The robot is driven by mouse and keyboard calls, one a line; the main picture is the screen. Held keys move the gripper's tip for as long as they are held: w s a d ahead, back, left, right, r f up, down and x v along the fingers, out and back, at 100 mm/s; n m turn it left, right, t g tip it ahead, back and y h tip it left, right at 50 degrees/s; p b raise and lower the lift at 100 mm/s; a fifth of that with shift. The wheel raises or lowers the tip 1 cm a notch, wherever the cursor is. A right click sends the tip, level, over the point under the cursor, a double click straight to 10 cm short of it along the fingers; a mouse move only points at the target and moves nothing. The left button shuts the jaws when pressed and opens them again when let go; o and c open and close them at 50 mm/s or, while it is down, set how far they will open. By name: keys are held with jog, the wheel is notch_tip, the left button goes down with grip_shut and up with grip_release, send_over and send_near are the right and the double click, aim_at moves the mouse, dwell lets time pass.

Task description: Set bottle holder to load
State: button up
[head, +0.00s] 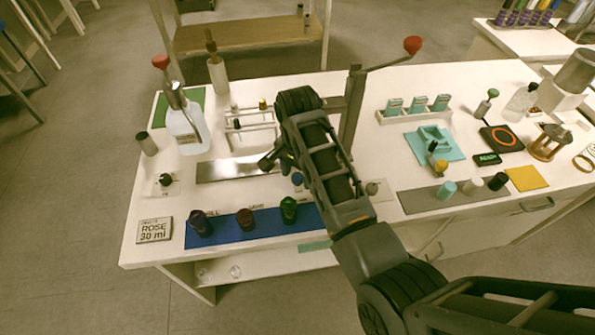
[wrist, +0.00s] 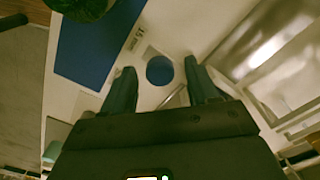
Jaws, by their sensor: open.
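A round blue knob (wrist: 160,70) sits on a white surface in the wrist view, between and beyond my open fingertips. It also shows as a small blue spot (head: 297,178) in the head view, partly hidden by my arm. A small printed label (wrist: 135,38) lies beside it, too blurred to read. My gripper (wrist: 159,64) is open and empty, above the knob; I cannot tell whether either finger touches it. Which part is the bottle holder, and its setting, cannot be read for certain.
A blue mat (head: 264,217) with dark, red and green-capped bottles lies along the front edge. A metal plate (head: 222,168) lies behind it. A ROSE 30 ml sign (head: 154,229) is front left.

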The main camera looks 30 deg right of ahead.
jog(key=shift+c, duration=0.3)
grip_shut()
dwell(0.3)
